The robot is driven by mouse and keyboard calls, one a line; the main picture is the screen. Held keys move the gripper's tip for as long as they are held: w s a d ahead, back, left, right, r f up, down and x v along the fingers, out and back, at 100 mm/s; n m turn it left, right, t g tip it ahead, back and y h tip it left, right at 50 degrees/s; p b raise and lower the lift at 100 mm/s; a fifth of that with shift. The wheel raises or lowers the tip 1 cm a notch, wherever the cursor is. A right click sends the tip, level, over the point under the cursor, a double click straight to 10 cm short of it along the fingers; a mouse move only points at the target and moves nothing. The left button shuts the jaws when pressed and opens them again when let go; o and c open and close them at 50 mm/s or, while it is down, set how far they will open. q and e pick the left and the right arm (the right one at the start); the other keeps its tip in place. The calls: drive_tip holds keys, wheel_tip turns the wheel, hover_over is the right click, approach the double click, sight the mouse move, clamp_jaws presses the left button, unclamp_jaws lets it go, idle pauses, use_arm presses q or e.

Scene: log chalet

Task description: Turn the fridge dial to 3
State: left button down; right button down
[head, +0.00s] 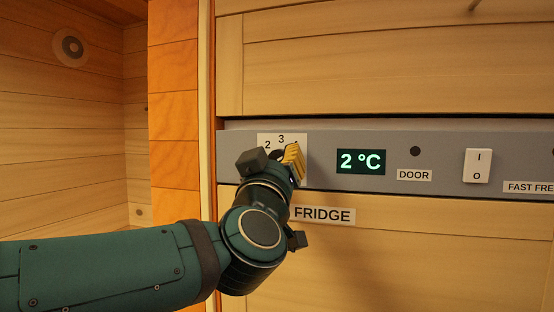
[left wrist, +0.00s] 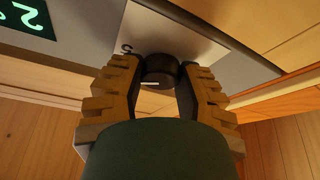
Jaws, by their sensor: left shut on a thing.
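The fridge dial (left wrist: 161,68) is a dark round knob on a white number plate (head: 264,140). In the head view my left gripper (head: 287,158) covers most of it. The figures 2 and 3 show above the gripper, with part of a further figure at the right. In the left wrist view my left gripper's yellow fingers stand on both sides of the knob, shut on it. A short pale line shows on the knob; I cannot tell which figure it points to. My right gripper is not in view.
The grey panel (head: 325,143) also holds a green display (head: 361,161) reading 2 °C, a DOOR label (head: 414,175) with a dark round spot above it, and a white switch (head: 478,165). A FRIDGE label (head: 322,215) sits below. Wooden fronts lie above and below the panel.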

use_arm(q)
drive_tip(key=n+y, duration=0.2)
drive_tip(key=n, duration=0.2)
drive_tip(key=n+y+p, duration=0.1)
drive_tip(key=n, duration=0.2)
drive_tip(key=shift+r+n+g+y, duration=0.2)
drive_tip(key=shift+n+g+y, duration=0.1)
drive_tip(key=shift+n+y, duration=0.1)
drive_tip(key=n+g+y+p, duration=0.1)
drive_tip(key=n, duration=0.2)
drive_tip(key=n+g+p, duration=0.1)
drive_tip(key=n, duration=0.2)
drive_tip(key=shift+n+y, duration=0.3)
drive_tip(key=shift+y, duration=0.1)
drive_tip(key=shift+n+p, duration=0.3)
drive_tip(key=c, duration=0.6)
unclamp_jaws()
drive_tip(key=shift+w+f, duration=0.1)
drive_tip(key=shift+o, duration=0.2)
drive_tip(key=s+f, duration=0.1)
drive_tip(key=s, duration=1.1)
drive_tip(key=shift+d, duration=0.4)
